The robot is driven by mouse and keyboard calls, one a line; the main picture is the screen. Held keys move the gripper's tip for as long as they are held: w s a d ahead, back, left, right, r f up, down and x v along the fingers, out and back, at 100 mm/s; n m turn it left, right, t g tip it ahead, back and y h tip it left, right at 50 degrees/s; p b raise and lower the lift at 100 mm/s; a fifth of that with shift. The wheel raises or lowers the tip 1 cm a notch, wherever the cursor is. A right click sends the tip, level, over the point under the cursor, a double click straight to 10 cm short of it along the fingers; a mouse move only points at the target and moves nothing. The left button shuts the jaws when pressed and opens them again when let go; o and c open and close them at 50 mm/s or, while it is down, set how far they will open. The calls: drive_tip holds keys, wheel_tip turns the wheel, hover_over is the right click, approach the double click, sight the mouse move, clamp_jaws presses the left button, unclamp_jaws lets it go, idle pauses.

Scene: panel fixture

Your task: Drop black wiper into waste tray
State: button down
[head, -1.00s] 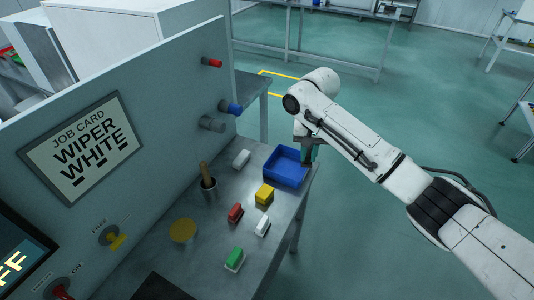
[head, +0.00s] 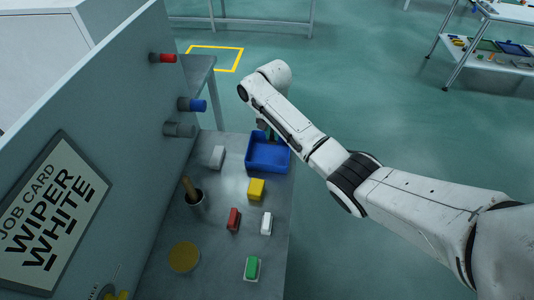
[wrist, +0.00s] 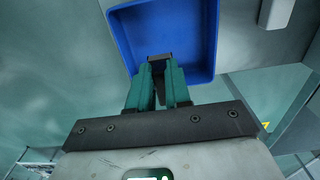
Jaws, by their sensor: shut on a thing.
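My gripper (head: 269,131) shows only partly in the head view, its green fingers at the far edge of the blue tray (head: 268,158). In the wrist view my gripper (wrist: 160,74) is shut on a small dark piece, the black wiper (wrist: 159,58). The wiper shows against the near side of the blue tray (wrist: 190,28), which looks empty. Its height above the tray cannot be told. In the head view my wrist hides the wiper.
On the metal bench (head: 218,265) lie a white block (head: 217,156), a yellow block (head: 256,189), a red wiper (head: 233,218), a white wiper (head: 266,223) and a green wiper (head: 252,268). The panel (head: 110,110) rises at left.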

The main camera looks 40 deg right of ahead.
drive_tip(key=shift+f+b, duration=1.55)
drive_tip(key=shift+f, duration=0.45)
drive_tip(key=c, duration=1)
unclamp_jaws()
drive_tip(key=shift+r, duration=0.15)
wheel_tip(320, 180, up, 11)
drive_tip(key=shift+f, duration=0.2)
